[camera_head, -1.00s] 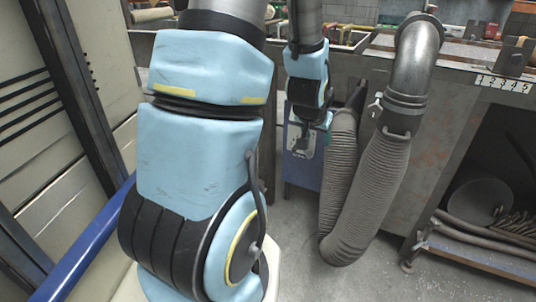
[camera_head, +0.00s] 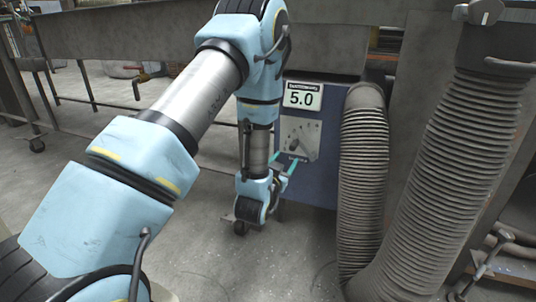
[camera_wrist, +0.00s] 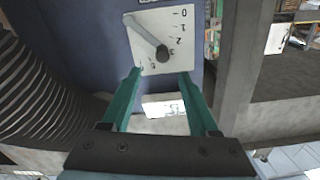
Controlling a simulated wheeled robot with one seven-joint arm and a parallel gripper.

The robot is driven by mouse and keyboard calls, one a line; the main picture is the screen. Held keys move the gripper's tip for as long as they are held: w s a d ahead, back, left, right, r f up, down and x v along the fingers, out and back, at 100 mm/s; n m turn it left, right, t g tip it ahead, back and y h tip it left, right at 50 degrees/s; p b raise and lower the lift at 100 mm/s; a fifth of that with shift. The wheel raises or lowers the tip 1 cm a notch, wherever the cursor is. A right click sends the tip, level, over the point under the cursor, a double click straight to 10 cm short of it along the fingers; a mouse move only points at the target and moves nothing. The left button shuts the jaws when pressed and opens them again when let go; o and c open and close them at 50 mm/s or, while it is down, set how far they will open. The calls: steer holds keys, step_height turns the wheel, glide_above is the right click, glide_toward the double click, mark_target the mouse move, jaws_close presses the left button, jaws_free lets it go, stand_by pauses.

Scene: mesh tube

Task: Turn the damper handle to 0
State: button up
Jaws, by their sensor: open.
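The damper plate (camera_head: 300,137) is a pale panel on a blue box, below a sign (camera_head: 303,95) reading 5.0. In the wrist view the plate (camera_wrist: 181,64) carries a scale from 0 to 5. The grey damper handle (camera_wrist: 146,36) runs from its pivot at upper left to a round knob at lower right. From this slanted view the knob appears near the 3 and 4 marks. My gripper (camera_wrist: 160,73) is open, its teal fingers apart and empty, with the knob just beyond the tips. In the head view my gripper (camera_head: 290,163) is at the plate's lower edge.
A ribbed grey hose (camera_head: 365,190) hangs close right of the box, and another ribbed hose (camera_head: 450,170) stands further right. In the wrist view a ribbed hose (camera_wrist: 35,95) is at the left. Grey floor (camera_head: 215,260) is open below my gripper.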

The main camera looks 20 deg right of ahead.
mark_target(292, 148)
steer(key=b+x, duration=0.2)
steer(key=x, duration=0.9)
steer(key=shift+w+a+f+b, duration=0.1)
steer(key=shift+w+a+b, duration=0.1)
steer(key=shift+b, duration=0.1)
jaws_close()
stand_by(1.0)
